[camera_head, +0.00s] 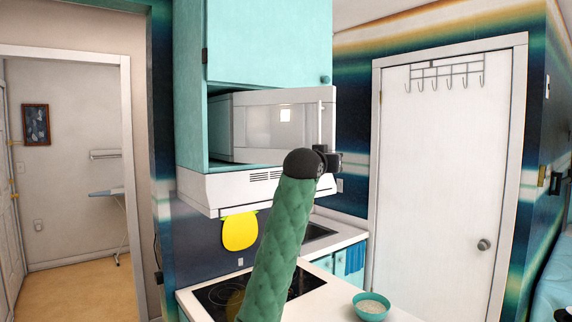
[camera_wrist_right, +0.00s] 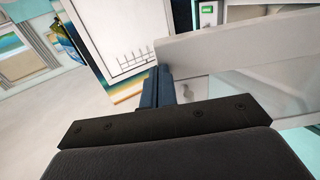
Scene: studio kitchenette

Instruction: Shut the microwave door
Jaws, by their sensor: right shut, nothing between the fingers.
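The white microwave (camera_head: 222,125) sits in an open shelf of the teal cabinet. Its door (camera_head: 255,118), with a window and an upright handle, stands partly open, its free edge out to the right. In the right wrist view the door (camera_wrist_right: 225,38) is a pale panel crossing the upper right, with a small green display beyond it. My right gripper (camera_head: 333,161) is shut and empty at the door's lower right. In the wrist view its fingers (camera_wrist_right: 158,88) are beside the door's free end; I cannot tell whether they touch. My left gripper is not in view.
The teal cabinet (camera_head: 268,40) is above the microwave and a white range hood (camera_head: 225,190) is below. A black cooktop (camera_head: 215,295) and a teal bowl (camera_head: 371,309) are on the counter. A white door (camera_head: 440,170) with hooks is at right.

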